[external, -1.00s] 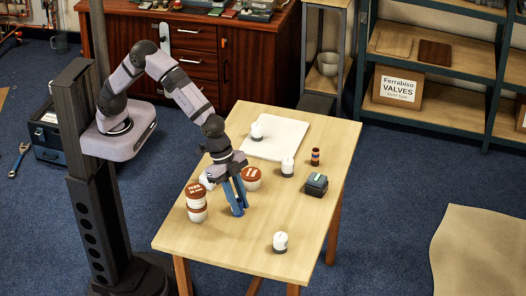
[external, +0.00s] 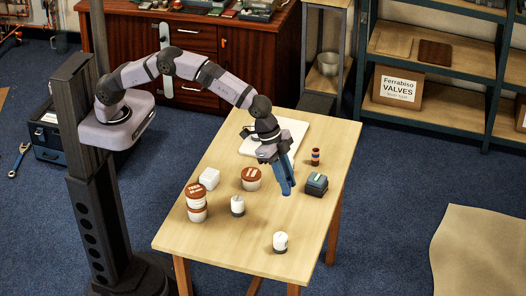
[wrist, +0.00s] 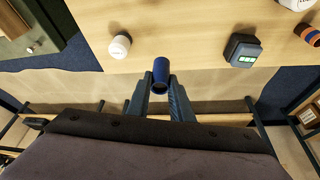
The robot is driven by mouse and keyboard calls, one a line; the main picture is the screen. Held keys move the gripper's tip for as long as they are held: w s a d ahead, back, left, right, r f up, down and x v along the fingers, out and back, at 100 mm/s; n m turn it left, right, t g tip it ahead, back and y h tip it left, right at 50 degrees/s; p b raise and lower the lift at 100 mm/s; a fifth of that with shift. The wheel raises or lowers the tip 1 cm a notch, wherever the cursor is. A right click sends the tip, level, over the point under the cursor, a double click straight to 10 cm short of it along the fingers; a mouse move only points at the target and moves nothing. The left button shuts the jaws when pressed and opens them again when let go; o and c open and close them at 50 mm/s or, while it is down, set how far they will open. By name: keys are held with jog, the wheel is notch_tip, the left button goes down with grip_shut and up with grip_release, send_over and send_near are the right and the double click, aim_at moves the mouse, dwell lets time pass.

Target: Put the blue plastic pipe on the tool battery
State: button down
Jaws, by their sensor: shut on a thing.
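My gripper (external: 280,168) is shut on the blue plastic pipe and holds it above the right part of the table. The blue pipe (wrist: 160,72) shows in the wrist view between the two fingers (wrist: 160,88), its round open end facing the camera. In the external view the pipe (external: 287,184) hangs roughly upright, slightly tilted, to the left of the tool battery. The tool battery (external: 316,184) is a dark block with a blue-grey top and stands alone on the table. In the wrist view the battery (wrist: 242,52) lies right of the pipe, apart from it.
White pots stand at the table's middle (external: 238,205) and front (external: 280,243). A banded cylinder (external: 315,157) is behind the battery. A white board (external: 290,130) lies at the back, partly hidden.

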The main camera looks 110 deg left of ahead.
jog(key=w+a+r+n+p, duration=0.25)
jog(key=w+a, duration=0.25)
jog(key=a, duration=0.5)
jog(key=y+p, duration=0.1)
jog(key=p, duration=0.3)
send_over(317, 177)
jog(key=shift+n, duration=0.25)
notch_tip(317, 177, down, 6)
jog(key=b, duration=0.6)
jog(key=shift+b, duration=0.4)
jog(key=shift+f+b, duration=0.5)
jog(key=shift+f, duration=1.3)
